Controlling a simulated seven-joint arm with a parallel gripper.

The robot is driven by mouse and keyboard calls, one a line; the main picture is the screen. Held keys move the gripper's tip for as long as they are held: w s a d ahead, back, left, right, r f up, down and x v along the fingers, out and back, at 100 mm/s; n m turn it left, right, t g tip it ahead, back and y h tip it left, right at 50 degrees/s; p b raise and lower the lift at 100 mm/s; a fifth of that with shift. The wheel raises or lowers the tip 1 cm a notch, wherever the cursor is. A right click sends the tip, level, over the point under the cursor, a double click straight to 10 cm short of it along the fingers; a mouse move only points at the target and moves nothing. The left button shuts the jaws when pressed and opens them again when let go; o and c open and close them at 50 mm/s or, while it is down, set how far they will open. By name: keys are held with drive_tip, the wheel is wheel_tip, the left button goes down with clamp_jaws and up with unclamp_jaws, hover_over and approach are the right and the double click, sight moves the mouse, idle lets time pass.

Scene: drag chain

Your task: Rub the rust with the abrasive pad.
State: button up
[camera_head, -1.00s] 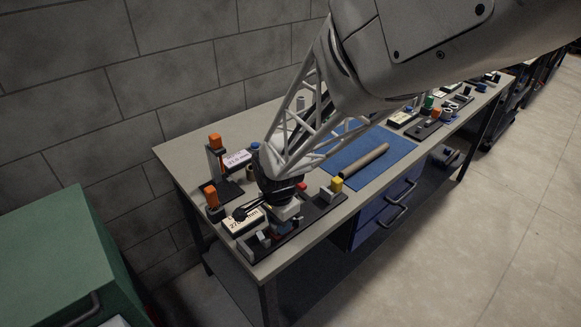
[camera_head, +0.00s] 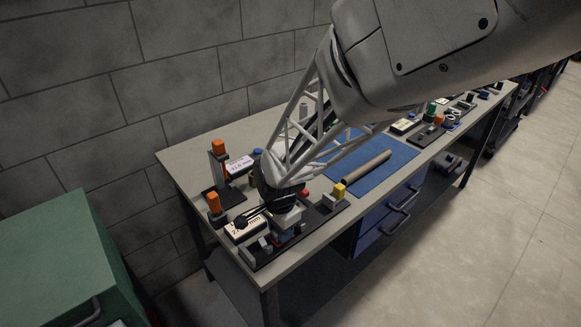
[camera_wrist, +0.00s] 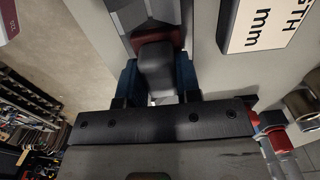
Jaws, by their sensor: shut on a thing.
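My gripper (camera_head: 285,236) is over the dark tray at the near left end of the bench. In the wrist view its two blue fingers (camera_wrist: 158,75) are shut on a grey block (camera_wrist: 156,64). A dark red pad (camera_wrist: 150,42), which looks like the abrasive pad, shows just beyond that block; it seems to be the block's lower part. Whether the pad touches the tray is hidden. A brown tube (camera_head: 367,166) lies on the blue mat (camera_head: 395,150), right of my gripper. I cannot make out rust on it at this size.
A dark tray (camera_head: 262,262) with small blocks lies under my gripper. A labelled plate (camera_head: 246,229) and orange-topped posts (camera_head: 218,148) stand to its left. A green cabinet (camera_head: 60,260) is at the left.

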drive_tip(key=shift+w+d, duration=0.5)
drive_tip(key=shift+d, duration=0.05)
drive_tip(key=shift+s+a, duration=0.1)
drive_tip(key=shift+a, duration=0.05)
drive_tip(key=shift+s+a+f, duration=0.1)
drive_tip(key=shift+s+a, duration=0.5)
drive_tip(key=shift+a, duration=0.05)
idle(0.4)
drive_tip(key=shift+f, duration=0.1)
drive_tip(key=shift+w+d, duration=0.7)
drive_tip(key=shift+d, duration=0.1)
drive_tip(key=shift+c, duration=0.2)
drive_tip(key=shift+r, duration=0.2)
drive_tip(key=shift+a, duration=0.15)
